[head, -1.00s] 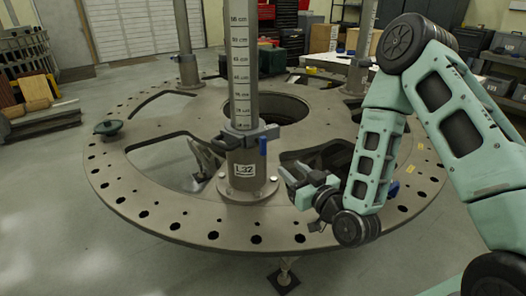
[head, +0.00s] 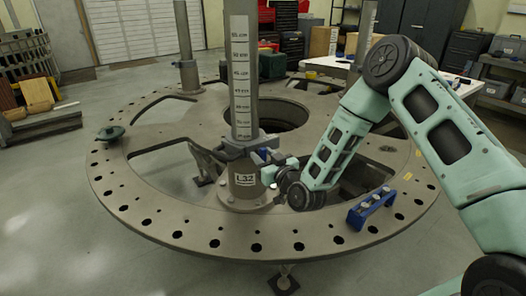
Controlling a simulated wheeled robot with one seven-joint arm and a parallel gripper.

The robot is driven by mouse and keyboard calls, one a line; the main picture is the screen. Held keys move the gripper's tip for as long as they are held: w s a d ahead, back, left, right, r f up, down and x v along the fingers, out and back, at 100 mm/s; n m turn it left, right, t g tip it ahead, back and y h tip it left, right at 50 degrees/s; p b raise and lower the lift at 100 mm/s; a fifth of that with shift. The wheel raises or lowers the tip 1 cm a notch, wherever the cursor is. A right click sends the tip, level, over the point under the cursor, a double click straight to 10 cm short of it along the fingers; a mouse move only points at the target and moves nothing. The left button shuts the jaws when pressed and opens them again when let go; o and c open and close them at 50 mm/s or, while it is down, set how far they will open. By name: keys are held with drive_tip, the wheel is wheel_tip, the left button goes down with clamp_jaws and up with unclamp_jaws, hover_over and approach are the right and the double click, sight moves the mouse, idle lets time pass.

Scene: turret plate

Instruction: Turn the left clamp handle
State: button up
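The grey clamp (head: 235,150) sits around the base of the front post (head: 240,85), just above a socket labelled L32 (head: 245,180). In the earlier view its blue handle hangs upright on the right side; now only a small bluish bit (head: 265,153) shows there, and the rest is hidden or unclear. My gripper (head: 268,171) is at the right side of the clamp and socket, pointing left. It is close to where the handle hangs. Its fingers are small and partly merged with the clamp, so contact and opening cannot be told.
The post stands on a large round turret plate (head: 150,215) with rim holes and wide cutouts. A blue bracket (head: 370,206) lies on the plate at the right. A dark green knob-like piece (head: 110,132) is at the left rim. Other posts (head: 187,50) stand behind.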

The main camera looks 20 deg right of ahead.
drive_tip(key=shift+w, duration=0.3)
clamp_jaws()
